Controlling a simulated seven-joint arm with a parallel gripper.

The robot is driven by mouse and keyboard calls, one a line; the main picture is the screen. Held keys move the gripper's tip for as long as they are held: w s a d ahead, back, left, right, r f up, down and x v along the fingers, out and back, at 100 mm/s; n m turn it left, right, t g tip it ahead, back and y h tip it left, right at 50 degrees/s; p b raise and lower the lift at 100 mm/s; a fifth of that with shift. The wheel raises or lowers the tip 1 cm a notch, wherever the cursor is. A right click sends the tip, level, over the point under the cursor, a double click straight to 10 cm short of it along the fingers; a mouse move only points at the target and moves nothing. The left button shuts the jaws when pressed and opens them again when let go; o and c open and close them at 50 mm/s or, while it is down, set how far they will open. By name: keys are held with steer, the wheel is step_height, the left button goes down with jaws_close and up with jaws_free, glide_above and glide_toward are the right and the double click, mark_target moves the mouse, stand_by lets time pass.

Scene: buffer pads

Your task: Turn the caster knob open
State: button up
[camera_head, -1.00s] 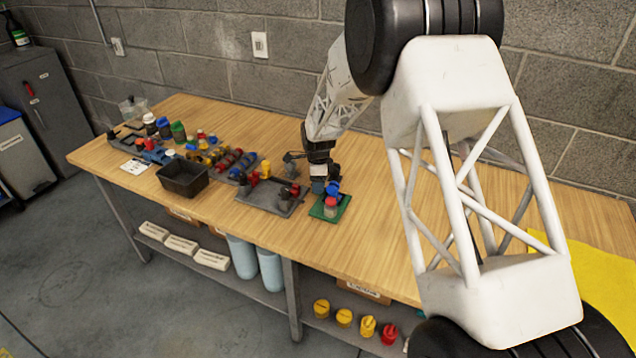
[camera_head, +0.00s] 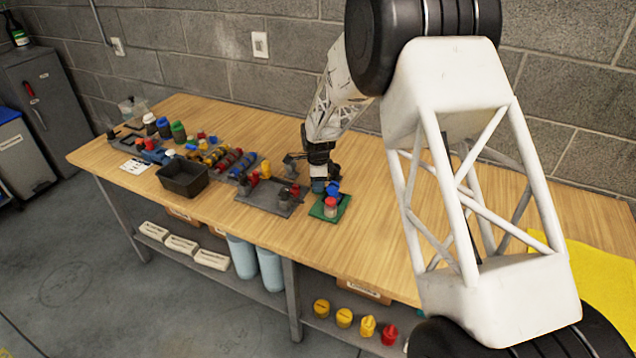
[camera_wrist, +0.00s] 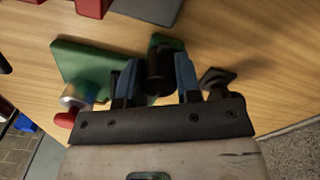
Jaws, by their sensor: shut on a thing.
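A green base (camera_head: 343,211) lies on the workbench, and it also shows in the wrist view (camera_wrist: 85,68). My gripper (camera_wrist: 158,78) is over its edge, with a blue-tipped finger on each side of a dark round knob (camera_wrist: 160,70). The gripper is shut on this knob, which I take for the caster knob. Its markings and turn angle cannot be read. A red-topped metal piece (camera_wrist: 75,100) stands on the base beside the gripper. In the head view my gripper (camera_head: 320,184) partly hides the knob, and blue parts show beside it.
A grey board (camera_head: 262,204) with several red, yellow and dark fittings lies left of the green base. A black bin (camera_head: 183,178) and more fittings stand farther left. The bench (camera_head: 385,235) is clear in front and right of the base. A block wall is behind.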

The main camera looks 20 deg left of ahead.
steer(key=shift+n, duration=0.4)
steer(key=n, duration=0.3)
steer(key=shift+n, duration=0.3)
steer(key=n, duration=0.4)
steer(key=shift+n, duration=0.3)
steer(key=n, duration=0.8)
steer(key=shift+n, duration=0.4)
steer(key=o, duration=0.9)
steer(key=shift+r, duration=0.1)
